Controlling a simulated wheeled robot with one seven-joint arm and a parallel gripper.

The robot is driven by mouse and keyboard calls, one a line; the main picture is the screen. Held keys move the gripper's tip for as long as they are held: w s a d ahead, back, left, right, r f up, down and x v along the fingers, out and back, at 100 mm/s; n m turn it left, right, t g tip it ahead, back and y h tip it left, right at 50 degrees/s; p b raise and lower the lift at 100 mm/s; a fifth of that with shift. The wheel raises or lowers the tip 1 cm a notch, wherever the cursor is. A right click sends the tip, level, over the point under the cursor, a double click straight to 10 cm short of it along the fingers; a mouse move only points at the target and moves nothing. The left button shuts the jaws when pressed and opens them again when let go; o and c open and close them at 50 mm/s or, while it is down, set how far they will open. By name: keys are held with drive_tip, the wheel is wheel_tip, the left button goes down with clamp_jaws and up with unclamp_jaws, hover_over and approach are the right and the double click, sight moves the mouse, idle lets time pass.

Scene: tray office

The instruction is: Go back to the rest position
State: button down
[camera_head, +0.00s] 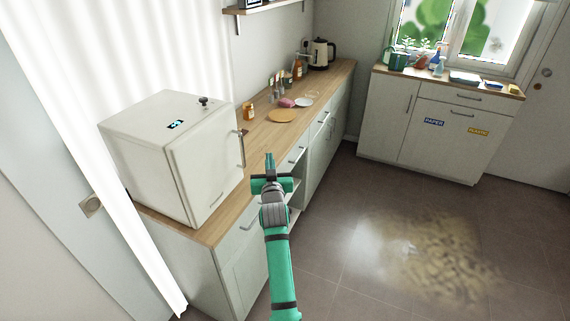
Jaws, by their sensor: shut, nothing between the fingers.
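My gripper (270,158) is at the end of my green and grey arm, in the middle of the head view. Its fingers are together, with nothing held between them. It points away from me, in front of the long counter's cabinet doors and to the right of the white box-shaped appliance. From this view I cannot tell its exact distance from the counter front.
The white appliance (200,170) with a handle stands on the wooden counter (245,143). A round board (283,115), bottles and a kettle (320,54) stand farther along. A second cabinet (430,125) is under the window.

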drive_tip(key=s+d, duration=0.2)
drive_tip(key=d, duration=0.3)
drive_tip(key=s+a+f+m, duration=0.1)
drive_tip(key=s+a+f, duration=0.1)
drive_tip(key=s+f, duration=0.7)
drive_tip(key=s+a+f+g, duration=0.15)
drive_tip(key=s+f, duration=0.45)
drive_tip(key=s, duration=0.7)
drive_tip(key=s+a+f+m, duration=0.1)
drive_tip(key=s+a+f, duration=0.2)
drive_tip(key=s+f, duration=0.6)
drive_tip(key=s+r, duration=0.2)
drive_tip(key=s, duration=1.8)
drive_tip(key=s+r+n, duration=0.1)
drive_tip(key=s+r, duration=0.2)
drive_tip(key=s, duration=0.4)
drive_tip(key=s+d+r+g, duration=0.1)
drive_tip(key=s+r, duration=0.3)
drive_tip(key=s, duration=0.3)
drive_tip(key=shift+s+d+r+n+h, duration=0.15)
drive_tip(key=shift+d+r+n+h, duration=0.15)
drive_tip(key=shift+n, duration=0.1)
